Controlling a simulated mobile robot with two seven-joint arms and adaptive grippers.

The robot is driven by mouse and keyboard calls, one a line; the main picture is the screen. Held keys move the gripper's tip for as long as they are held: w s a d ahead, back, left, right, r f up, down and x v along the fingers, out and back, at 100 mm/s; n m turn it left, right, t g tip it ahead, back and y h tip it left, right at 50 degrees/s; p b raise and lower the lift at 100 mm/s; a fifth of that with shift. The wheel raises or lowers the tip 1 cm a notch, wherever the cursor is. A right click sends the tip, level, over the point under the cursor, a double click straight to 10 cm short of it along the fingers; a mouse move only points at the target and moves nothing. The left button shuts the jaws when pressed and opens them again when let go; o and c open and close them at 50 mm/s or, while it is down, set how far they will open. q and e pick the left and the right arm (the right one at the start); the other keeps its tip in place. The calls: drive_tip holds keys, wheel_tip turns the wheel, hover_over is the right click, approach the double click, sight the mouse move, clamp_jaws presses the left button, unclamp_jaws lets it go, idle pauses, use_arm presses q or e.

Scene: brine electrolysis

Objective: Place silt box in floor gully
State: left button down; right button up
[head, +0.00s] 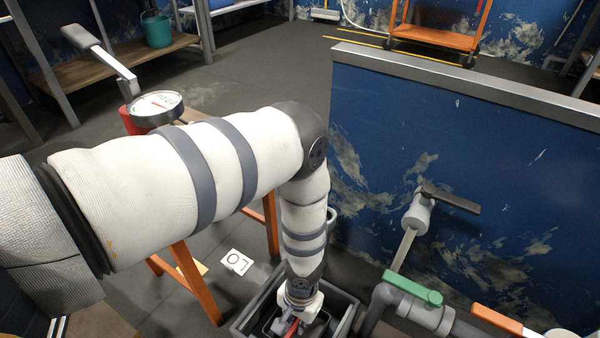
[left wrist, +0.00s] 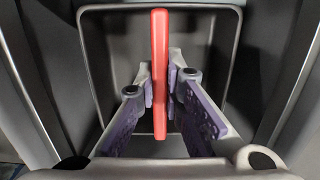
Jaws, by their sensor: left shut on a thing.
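The silt box is a dark open box with a rounded rim (left wrist: 97,60) and a red bar handle (left wrist: 160,30) across its middle. My left gripper (left wrist: 161,88) is shut on this handle, with a purple-padded finger on each side. In the head view the gripper (head: 294,318) points down at the bottom of the picture, and part of the red handle shows beside it. The floor gully (head: 344,307) is a grey square-walled opening around the box. The box is within the gully's outline; I cannot tell whether it rests on the bottom. My right gripper is not in view.
A blue partition (head: 450,180) stands right of the gully. Grey pipework with a green-handled valve (head: 412,288) is close on the right. An orange-legged stand (head: 197,285) and a white floor sign (head: 237,262) are to the left. Open floor lies beyond.

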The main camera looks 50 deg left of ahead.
use_arm(q)
drive_tip(key=shift+f, duration=0.8)
drive_tip(key=shift+r, duration=0.2)
drive_tip(key=c, duration=2.1)
unclamp_jaws()
drive_tip(key=shift+f, duration=0.15)
drive_tip(key=o, duration=0.4)
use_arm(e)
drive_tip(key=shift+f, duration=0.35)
use_arm(q)
drive_tip(key=r+p, duration=0.1)
drive_tip(key=r, duration=0.3)
drive_tip(key=r+p, duration=0.2)
drive_tip(key=r, duration=0.2)
drive_tip(key=w+r+p, duration=0.1)
drive_tip(key=r, duration=0.3)
drive_tip(key=shift+w+a+r+p, duration=0.1)
drive_tip(key=shift+r+p, duration=0.1)
drive_tip(key=shift+p, duration=0.2)
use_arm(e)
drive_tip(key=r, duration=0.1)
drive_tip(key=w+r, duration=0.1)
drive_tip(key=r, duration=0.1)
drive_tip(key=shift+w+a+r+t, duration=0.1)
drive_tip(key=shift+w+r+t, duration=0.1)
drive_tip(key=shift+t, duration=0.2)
